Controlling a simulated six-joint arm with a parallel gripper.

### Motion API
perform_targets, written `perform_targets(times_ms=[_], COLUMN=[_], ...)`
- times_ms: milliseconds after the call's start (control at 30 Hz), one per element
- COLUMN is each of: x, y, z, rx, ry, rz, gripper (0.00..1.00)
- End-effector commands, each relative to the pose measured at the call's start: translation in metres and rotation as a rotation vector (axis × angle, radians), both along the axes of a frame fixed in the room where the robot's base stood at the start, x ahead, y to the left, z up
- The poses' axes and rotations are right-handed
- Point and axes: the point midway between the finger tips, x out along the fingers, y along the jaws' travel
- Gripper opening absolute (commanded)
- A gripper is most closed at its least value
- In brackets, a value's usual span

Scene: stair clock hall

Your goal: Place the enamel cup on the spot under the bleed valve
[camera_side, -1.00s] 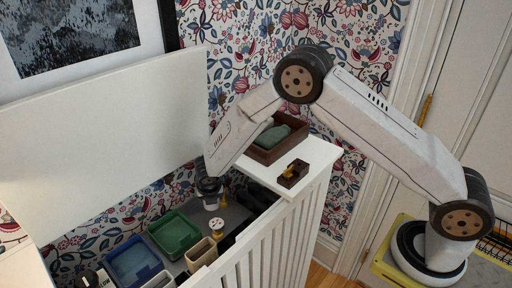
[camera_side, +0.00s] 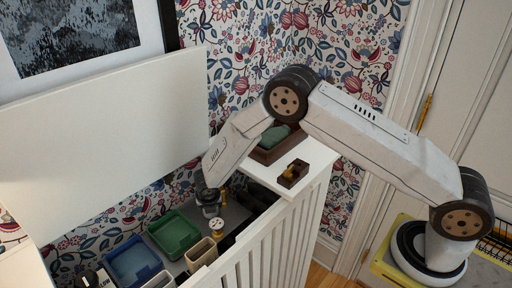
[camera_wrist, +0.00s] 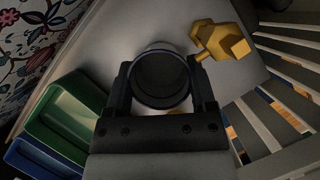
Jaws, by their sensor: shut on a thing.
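The enamel cup (camera_wrist: 162,78) sits between the two fingers of my gripper (camera_wrist: 161,92) in the wrist view, its round rim pale and its inside dark. My gripper is shut on it. In the side view my gripper (camera_side: 208,197) is low inside the slatted enclosure, and the small greyish cup (camera_side: 211,212) shows just below it. A yellow fitting, which looks like the bleed valve (camera_wrist: 222,42), is just to the right of the cup in the wrist view. It is partly hidden behind my gripper in the side view (camera_side: 223,192). I cannot make out the marked spot.
A green tray (camera_side: 174,234), a blue tray (camera_side: 131,262) and a beige bin (camera_side: 201,253) stand to the left and front. A white-topped brass piece (camera_side: 217,230) is close to the cup. White slats (camera_side: 282,235) wall the right side. A wooden box (camera_side: 265,154) sits on the ledge.

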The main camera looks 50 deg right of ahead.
Motion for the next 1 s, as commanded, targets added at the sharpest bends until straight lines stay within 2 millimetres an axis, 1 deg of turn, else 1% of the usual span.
perform_targets(times_ms=[267, 300, 367, 733, 867, 1000], x=[0.000, 0.000, 0.000, 0.000, -0.001, -0.004], y=[0.000, 0.000, 0.000, 0.000, 0.001, 0.004], z=[-0.003, -0.003, -0.003, 0.000, 0.005, 0.015], rx=[0.000, 0.000, 0.000, -0.001, 0.000, 0.000], ry=[0.000, 0.000, 0.000, -0.001, -0.001, -0.002], rz=[0.001, 0.001, 0.001, 0.000, 0.000, 0.000], gripper=[0.05, 0.81, 1.00, 1.00, 1.00, 1.00])
